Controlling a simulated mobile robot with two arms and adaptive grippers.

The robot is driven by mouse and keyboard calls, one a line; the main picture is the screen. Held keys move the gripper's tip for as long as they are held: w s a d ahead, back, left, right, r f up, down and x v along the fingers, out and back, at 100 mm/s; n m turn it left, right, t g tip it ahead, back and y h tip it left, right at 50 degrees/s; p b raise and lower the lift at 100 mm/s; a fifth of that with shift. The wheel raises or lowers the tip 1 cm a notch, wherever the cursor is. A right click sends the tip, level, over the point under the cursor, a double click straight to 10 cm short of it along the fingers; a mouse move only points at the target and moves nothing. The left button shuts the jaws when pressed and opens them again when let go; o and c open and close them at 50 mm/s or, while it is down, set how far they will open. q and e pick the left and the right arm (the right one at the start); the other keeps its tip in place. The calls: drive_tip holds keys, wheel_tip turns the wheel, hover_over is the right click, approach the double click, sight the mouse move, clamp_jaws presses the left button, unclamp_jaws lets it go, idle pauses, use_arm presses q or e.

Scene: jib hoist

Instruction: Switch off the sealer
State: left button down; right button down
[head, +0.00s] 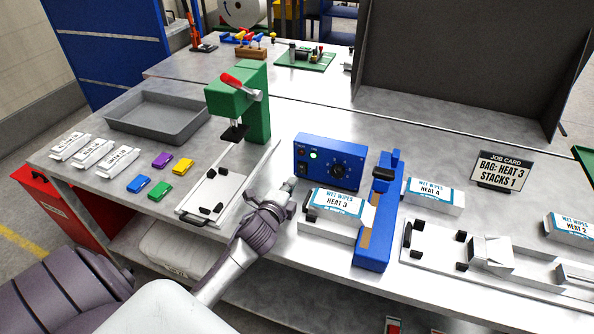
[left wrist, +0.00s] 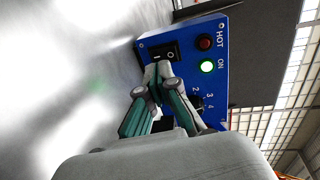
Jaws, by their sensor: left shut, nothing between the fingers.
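The sealer's blue control box (head: 331,160) stands on the bench. Its green ON lamp (left wrist: 207,66) is lit; the red HOT lamp (left wrist: 205,43) above looks dark. The black rocker switch (left wrist: 165,51), marked I and O, sits beside the lamps. A black dial (head: 338,172) is on the same face, partly hidden by my fingers in the left wrist view. My left gripper (left wrist: 158,74) is shut and empty, its tips just in front of the box by the rocker; I cannot tell whether they touch. It also shows in the head view (head: 289,185). My right gripper is out of view.
A blue sealing bar (head: 375,225) stands right of the box, with a HEAT 3 wipes pack (head: 333,207) against it. A green press (head: 240,105) stands to the left. A job card (head: 501,171) reads "BAG: HEAT 3, STACKS 1". A grey tray (head: 157,118) sits farther left.

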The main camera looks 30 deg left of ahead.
sight(300, 167)
use_arm(q)
drive_tip(key=w, duration=0.2)
drive_tip(key=w+a+p, duration=0.1)
drive_tip(key=w, duration=0.1)
drive_tip(key=shift+w+r, duration=0.15)
drive_tip(key=shift+w, duration=0.2)
drive_tip(key=shift+w+a+r, duration=0.15)
drive_tip(key=shift+w+r, duration=0.2)
drive_tip(key=shift+f, duration=0.25)
drive_tip(key=shift+s, duration=0.1)
